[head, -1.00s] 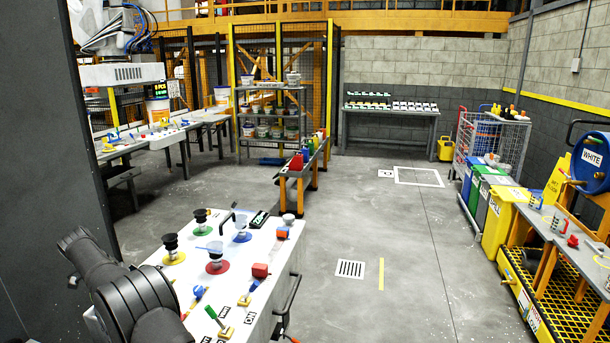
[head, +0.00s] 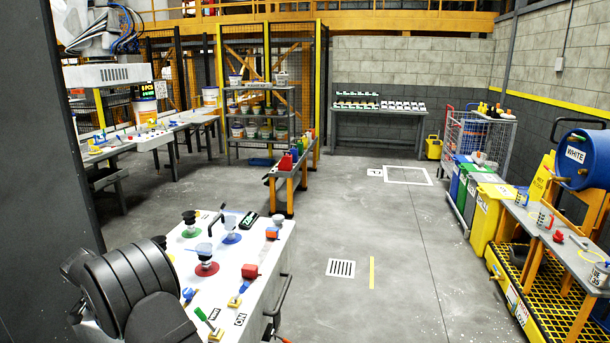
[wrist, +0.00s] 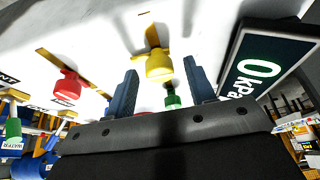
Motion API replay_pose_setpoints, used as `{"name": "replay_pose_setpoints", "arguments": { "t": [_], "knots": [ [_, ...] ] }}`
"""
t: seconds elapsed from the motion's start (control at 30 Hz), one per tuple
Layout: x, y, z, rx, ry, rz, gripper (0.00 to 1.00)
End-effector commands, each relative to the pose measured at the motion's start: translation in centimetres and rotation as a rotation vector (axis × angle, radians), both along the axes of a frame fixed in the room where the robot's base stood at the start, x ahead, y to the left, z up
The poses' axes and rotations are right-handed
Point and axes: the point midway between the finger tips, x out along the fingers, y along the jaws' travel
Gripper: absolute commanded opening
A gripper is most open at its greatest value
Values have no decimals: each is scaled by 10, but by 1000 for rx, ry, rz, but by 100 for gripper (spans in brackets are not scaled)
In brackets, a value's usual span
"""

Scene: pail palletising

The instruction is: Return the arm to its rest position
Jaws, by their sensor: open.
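My gripper (wrist: 160,95) shows in the wrist view with its two dark blue fingers apart and nothing held between them. In that view a yellow knob (wrist: 159,66) and a small green knob (wrist: 172,101) lie beyond the fingers. A red knob (wrist: 67,86) is to the left and a dark display reading "0 kPa" (wrist: 262,75) is to the right. In the head view my dark arm is at the lower left, beside the white control panel (head: 262,262); my gripper cannot be made out there.
A yellow bin (head: 487,213) and a blue drum (head: 583,160) are at the right. The middle floor is clear.

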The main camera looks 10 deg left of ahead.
Motion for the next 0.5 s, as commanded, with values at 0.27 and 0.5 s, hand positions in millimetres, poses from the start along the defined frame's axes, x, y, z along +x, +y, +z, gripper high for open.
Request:
{"name": "replay_pose_setpoints", "arguments": {
  "t": [0.27,0.5],
  "knots": [
    [0,-2,0,0,1,214,50],
    [1,-3,0,0,0,385,50]
  ]
}}
